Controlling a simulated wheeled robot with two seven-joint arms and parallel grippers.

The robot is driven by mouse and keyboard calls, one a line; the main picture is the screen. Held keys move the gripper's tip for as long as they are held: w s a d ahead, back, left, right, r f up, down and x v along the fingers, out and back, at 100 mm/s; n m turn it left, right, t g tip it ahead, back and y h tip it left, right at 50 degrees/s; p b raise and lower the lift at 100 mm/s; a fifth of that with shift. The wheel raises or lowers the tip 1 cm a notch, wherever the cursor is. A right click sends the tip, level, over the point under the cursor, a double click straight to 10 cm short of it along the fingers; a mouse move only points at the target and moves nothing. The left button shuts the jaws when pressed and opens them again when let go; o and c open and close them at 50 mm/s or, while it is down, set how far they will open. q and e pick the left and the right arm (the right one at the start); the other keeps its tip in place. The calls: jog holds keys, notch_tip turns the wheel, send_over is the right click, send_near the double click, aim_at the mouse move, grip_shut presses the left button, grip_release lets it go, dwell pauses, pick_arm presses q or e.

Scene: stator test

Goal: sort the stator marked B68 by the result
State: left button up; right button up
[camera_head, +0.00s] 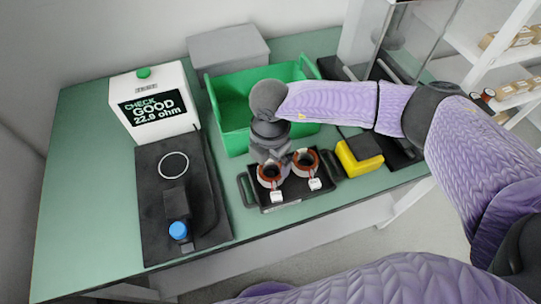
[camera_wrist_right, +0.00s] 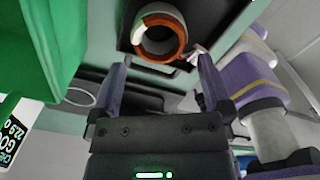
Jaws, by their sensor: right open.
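Two stators, with copper-brown windings and white tags, sit in a black tray (camera_head: 292,198): a left stator (camera_head: 268,178) and a right stator (camera_head: 306,162). The tag lettering is too small to read, so I cannot tell which is B68. My right gripper (camera_head: 270,158) is over the tray's back edge, close to the left stator and partly in front of it. In the right wrist view the gripper (camera_wrist_right: 160,75) is open and empty, with one stator (camera_wrist_right: 180,36) beyond its fingertips. The tester (camera_head: 155,100) displays "CHECK GOOD 22.9 ohm". My left gripper is not in view.
A green bin (camera_head: 228,125) stands behind the tray, with a grey box (camera_head: 228,48) farther back. A black test plate (camera_head: 160,225) with a white ring and blue knob lies left. A yellow container (camera_head: 350,162) is right of the tray. Bare green table (camera_head: 90,200) lies far left.

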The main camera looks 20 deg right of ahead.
notch_tip(320, 180, up, 10)
jog(key=p, duration=0.2)
jog(key=shift+f, duration=0.1)
dwell(0.8)
